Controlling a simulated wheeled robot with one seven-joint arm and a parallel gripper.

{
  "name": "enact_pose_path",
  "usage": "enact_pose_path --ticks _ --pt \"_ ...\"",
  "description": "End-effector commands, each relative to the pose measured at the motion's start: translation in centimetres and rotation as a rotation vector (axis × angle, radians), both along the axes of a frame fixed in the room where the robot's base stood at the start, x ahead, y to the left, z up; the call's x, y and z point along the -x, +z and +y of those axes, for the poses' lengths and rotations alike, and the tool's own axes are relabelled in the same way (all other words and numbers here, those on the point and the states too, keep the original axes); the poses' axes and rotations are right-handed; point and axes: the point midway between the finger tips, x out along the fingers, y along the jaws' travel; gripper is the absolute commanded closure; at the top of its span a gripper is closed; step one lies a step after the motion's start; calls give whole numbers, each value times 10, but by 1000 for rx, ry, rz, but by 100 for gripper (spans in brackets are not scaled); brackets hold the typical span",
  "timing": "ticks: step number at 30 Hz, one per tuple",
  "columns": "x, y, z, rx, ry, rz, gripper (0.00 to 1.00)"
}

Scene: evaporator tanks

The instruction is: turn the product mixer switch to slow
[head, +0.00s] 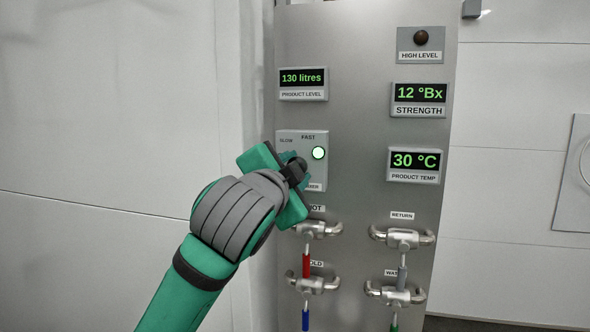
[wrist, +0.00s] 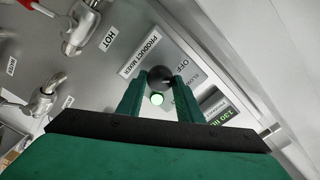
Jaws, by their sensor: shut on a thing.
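The product mixer switch panel (head: 316,141) is a pale plate on the steel board, marked SLOW and FAST, with a lit green lamp (head: 319,153). My gripper (head: 296,167) is in front of the panel's lower left and covers much of it. In the wrist view, my gripper (wrist: 159,90) has its two green fingers on either side of a dark round switch knob (wrist: 160,76) and is shut on it. The lamp also shows there (wrist: 156,98), and so do the PRODUCT MIXER and OFF labels. I cannot tell which mark the knob points at.
Below the panel are valve handles, including hot (head: 318,229) and cold (head: 313,284) at left and return (head: 402,236) at right. Above is the product level display (head: 303,84), reading 130 litres. Strength (head: 419,99) and temperature (head: 414,165) displays are at right.

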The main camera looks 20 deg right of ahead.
Motion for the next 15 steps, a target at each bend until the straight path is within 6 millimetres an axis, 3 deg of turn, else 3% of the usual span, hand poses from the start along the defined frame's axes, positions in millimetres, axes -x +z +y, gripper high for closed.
enact_pose_path --ticks 4,5,7,15 --pt "0 1 0 2 -1 -2 90" --pt "0 1 0 2 -1 -2 65" --pt "0 1 0 2 -1 -2 49" --pt "0 0 0 2 0 -1 49"
